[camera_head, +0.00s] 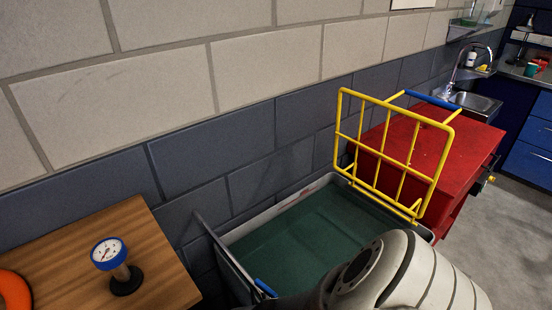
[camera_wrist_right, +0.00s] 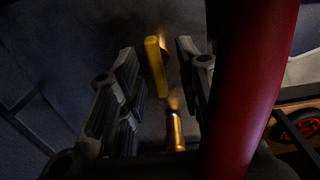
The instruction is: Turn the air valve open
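In the right wrist view a yellow lever-like piece (camera_wrist_right: 157,66), which looks like the air valve's handle, stands between the two dark fingers of my right gripper (camera_wrist_right: 160,75). The gripper is open, with a gap visible on the left side of the yellow piece; I cannot tell whether the right finger touches it. A brass-coloured fitting (camera_wrist_right: 176,131) lies just below the handle. In the head view my right arm covers the lower middle, and its gripper is hidden. My left gripper is in neither view.
A large red surface (camera_wrist_right: 253,85) runs close along the right of my right gripper. In the head view a green-floored bin (camera_head: 300,235) with a yellow rack (camera_head: 408,160) stands beside a red cabinet (camera_head: 450,150). A wooden table (camera_head: 165,270) holds a blue-rimmed gauge (camera_head: 108,254).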

